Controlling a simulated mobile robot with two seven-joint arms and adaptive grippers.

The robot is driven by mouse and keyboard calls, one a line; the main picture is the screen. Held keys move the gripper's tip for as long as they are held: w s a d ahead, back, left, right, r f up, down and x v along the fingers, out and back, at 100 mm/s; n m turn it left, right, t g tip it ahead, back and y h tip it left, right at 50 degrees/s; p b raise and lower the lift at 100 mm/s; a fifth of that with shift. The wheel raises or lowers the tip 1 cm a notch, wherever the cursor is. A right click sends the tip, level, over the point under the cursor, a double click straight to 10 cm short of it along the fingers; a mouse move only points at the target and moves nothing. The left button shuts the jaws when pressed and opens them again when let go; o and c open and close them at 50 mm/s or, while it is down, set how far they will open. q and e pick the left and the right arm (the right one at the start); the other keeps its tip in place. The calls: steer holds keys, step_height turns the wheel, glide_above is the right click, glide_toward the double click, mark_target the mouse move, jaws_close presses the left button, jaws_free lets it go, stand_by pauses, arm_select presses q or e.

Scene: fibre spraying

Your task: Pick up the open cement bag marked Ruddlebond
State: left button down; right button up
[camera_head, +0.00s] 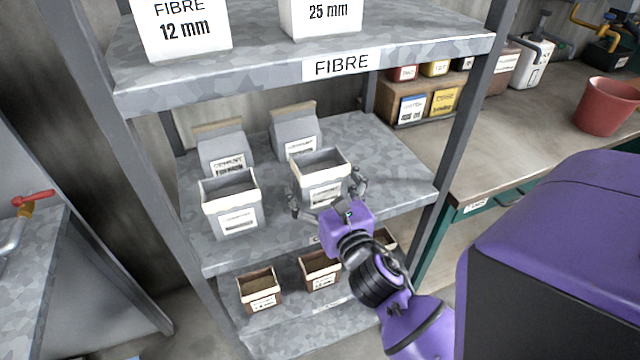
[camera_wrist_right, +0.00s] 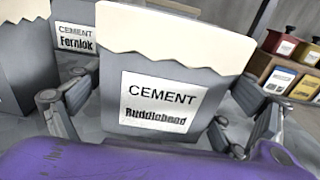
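The open cement bag marked Ruddlebond (camera_head: 323,188) stands upright on the middle shelf, grey with a ragged cream rim. In the right wrist view its label (camera_wrist_right: 160,105) reads "CEMENT Ruddlebond" and faces me. My right gripper (camera_head: 327,195) is open in front of this bag, one finger towards each side. In the wrist view the fingers (camera_wrist_right: 165,112) flank the bag with a gap at least on the right; contact on the left is unclear. My left gripper is not in view.
Another open cement bag (camera_head: 233,206) stands just left. Closed bags (camera_head: 222,148) (camera_head: 296,132) stand behind; one reads Fernlok (camera_wrist_right: 75,40) in the wrist view. The FIBRE shelf (camera_head: 270,75) is above, small open boxes (camera_head: 259,290) below. A rack post (camera_head: 462,100) stands right.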

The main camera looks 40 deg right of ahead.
mark_target(342, 157)
steer(key=c, duration=1.4)
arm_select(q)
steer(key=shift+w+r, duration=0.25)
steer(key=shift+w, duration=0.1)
arm_select(e)
steer(key=shift+r, duration=0.1)
steer(key=shift+r, duration=0.15)
